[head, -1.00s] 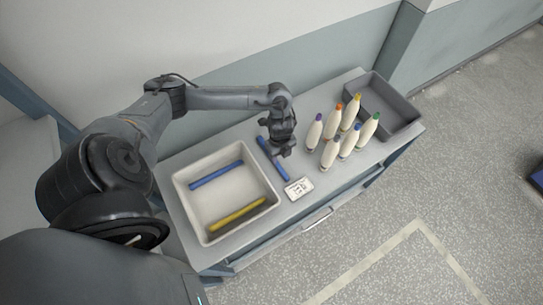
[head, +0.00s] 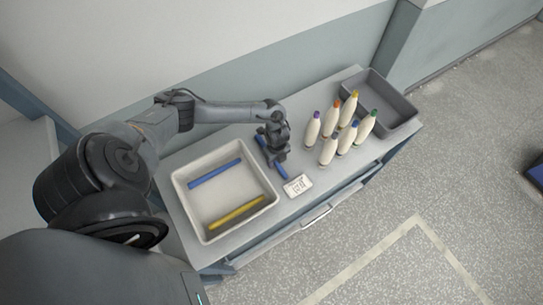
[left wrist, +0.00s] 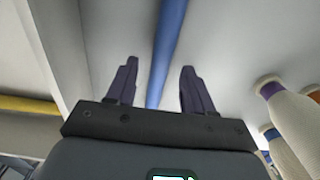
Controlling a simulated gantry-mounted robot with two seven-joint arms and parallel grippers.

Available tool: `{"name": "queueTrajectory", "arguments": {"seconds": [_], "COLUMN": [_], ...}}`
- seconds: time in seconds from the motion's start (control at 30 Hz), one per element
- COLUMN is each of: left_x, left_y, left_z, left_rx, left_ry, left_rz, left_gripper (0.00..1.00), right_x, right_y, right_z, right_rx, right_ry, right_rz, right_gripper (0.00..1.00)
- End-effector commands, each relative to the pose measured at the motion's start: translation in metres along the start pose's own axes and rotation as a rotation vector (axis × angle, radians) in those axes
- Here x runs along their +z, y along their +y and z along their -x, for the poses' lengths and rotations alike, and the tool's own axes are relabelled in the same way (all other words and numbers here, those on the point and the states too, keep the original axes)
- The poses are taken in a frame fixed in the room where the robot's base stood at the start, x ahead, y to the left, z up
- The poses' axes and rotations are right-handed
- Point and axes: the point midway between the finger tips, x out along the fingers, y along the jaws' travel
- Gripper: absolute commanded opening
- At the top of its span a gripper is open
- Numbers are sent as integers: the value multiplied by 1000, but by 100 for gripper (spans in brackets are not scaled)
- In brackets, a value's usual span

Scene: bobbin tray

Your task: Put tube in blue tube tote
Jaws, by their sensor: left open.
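A blue tube (head: 284,172) lies on the table, partly hidden under my left gripper. My left gripper (head: 274,160) is open and pointed down over the middle of this tube. In the left wrist view the blue tube (left wrist: 168,45) runs between the two spread fingers of the left gripper (left wrist: 158,85), and I cannot tell the height gap. A white tote (head: 188,216) stands left of the gripper. It holds another blue tube (head: 215,174) at its far side and a yellow tube (head: 237,212) at its near side. My right gripper is not in view.
A white label card (head: 297,186) lies just in front of the loose tube. Several cream bobbins with coloured tips (head: 328,150) stand to the right. A grey divided bin (head: 399,119) is at the table's right end.

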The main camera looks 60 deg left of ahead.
Motion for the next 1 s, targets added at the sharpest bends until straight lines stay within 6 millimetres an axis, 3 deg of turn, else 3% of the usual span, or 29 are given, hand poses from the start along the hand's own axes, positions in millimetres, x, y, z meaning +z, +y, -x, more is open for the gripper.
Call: {"name": "queueTrajectory", "arguments": {"seconds": [0.37,0.7,1.0], "left_x": [0,0,0], "left_y": [0,0,0], "left_z": [-9,-9,-8], "left_rx": [-1,0,-1], "left_ry": [-1,-1,-1], "left_rz": [0,0,0], "left_gripper": [52,0,0], "right_x": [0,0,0], "right_y": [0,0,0], "right_z": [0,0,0], "right_rx": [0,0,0], "right_ry": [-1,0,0], "right_rz": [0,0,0], "right_gripper": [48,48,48]}}
